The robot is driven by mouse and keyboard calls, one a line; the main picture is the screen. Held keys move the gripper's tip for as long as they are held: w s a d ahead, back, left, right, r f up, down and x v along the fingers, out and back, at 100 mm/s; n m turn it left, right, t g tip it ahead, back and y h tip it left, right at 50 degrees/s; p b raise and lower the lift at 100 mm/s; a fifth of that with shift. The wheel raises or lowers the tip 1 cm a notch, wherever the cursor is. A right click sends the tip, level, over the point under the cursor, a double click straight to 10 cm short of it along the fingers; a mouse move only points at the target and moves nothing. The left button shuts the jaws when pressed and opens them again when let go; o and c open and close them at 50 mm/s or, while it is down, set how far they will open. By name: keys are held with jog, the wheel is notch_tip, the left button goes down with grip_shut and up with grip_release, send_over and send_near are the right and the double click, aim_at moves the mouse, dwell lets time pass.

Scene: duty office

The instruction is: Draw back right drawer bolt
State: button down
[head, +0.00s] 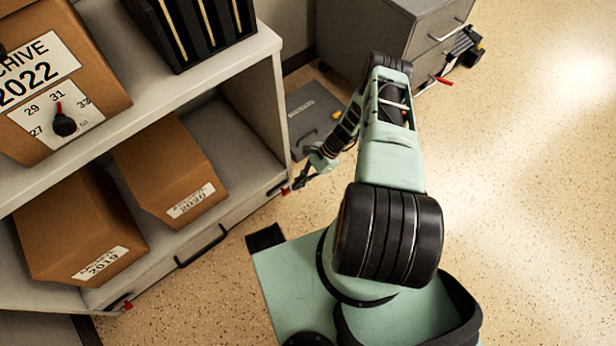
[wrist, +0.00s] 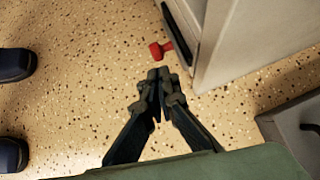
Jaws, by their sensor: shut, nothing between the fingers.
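The bottom drawer (head: 160,268) under the shelf has a red bolt (head: 285,190) at its right end and another red bolt (head: 127,306) at its left end. In the wrist view the right bolt's red knob (wrist: 160,50) sticks out beside the drawer's edge, just beyond my fingertips. My gripper (head: 299,180) is beside the unit's right front corner, close to that bolt. In the wrist view my gripper (wrist: 158,75) is shut and empty, its tips together and a small gap short of the knob. Whether the tips are level with the knob is unclear.
The drawer has a black handle (head: 202,247). A grey case (head: 312,120) lies on the floor behind my gripper, near a grey cabinet (head: 400,35). Two dark rounded objects (wrist: 15,65) show at the wrist view's left edge. Floor at right is clear.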

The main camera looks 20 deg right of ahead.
aim_at(283, 191)
jog(key=shift+s+a+f, duration=0.1)
jog(key=shift+s+a, duration=0.05)
jog(key=shift+a, duration=0.55)
jog(key=a, duration=0.2)
jog(key=s+a, duration=0.1)
jog(key=a, duration=0.1)
jog(key=shift+s+p, duration=0.15)
jog(key=shift+p, duration=0.15)
jog(key=shift+d, duration=0.15)
